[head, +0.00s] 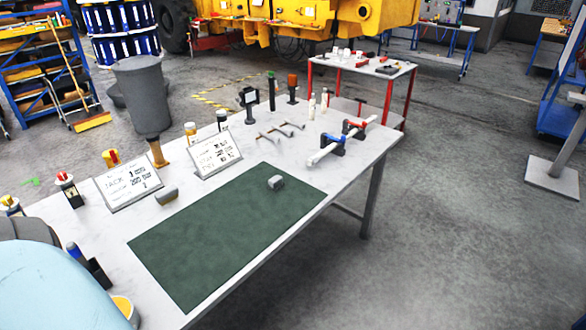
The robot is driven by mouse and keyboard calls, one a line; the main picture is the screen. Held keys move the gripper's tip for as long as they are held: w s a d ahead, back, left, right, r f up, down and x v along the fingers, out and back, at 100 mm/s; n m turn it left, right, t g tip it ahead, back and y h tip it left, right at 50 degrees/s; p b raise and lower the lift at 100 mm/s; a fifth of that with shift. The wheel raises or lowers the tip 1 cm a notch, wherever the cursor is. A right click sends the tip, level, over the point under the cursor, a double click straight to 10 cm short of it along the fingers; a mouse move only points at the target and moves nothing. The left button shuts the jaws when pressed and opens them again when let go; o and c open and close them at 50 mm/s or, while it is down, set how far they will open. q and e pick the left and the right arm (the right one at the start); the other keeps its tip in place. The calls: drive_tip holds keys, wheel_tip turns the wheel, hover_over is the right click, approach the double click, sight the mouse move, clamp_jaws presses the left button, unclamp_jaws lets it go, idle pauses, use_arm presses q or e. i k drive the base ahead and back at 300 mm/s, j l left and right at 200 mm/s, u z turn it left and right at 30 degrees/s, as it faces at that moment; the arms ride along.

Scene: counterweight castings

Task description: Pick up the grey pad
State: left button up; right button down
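A small grey block (276,183), which looks like the grey pad, lies on the dark green mat (210,245) near its far right part. Nothing touches it or covers it. A second small block (167,195), grey with a yellowish side, lies on the white table just off the mat's left edge. Neither of my grippers is in the head view.
The white table (330,180) holds two sign plates (215,154) (128,182), blue and red clamps (333,144), bottles and small tools beyond the mat. A large light-blue rounded shape (55,290) fills the lower left.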

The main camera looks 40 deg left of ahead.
sight(276, 182)
drive_tip(key=i+u, duration=0.1)
drive_tip(key=i, duration=0.75)
drive_tip(key=i+l+u, duration=0.1)
drive_tip(key=i, duration=0.75)
drive_tip(key=i+j+z, duration=0.1)
drive_tip(key=i+z, duration=0.35)
drive_tip(key=i+j+z, duration=0.2)
drive_tip(key=i+z, duration=0.25)
drive_tip(key=k+z, duration=0.1)
drive_tip(key=z, duration=7.25)
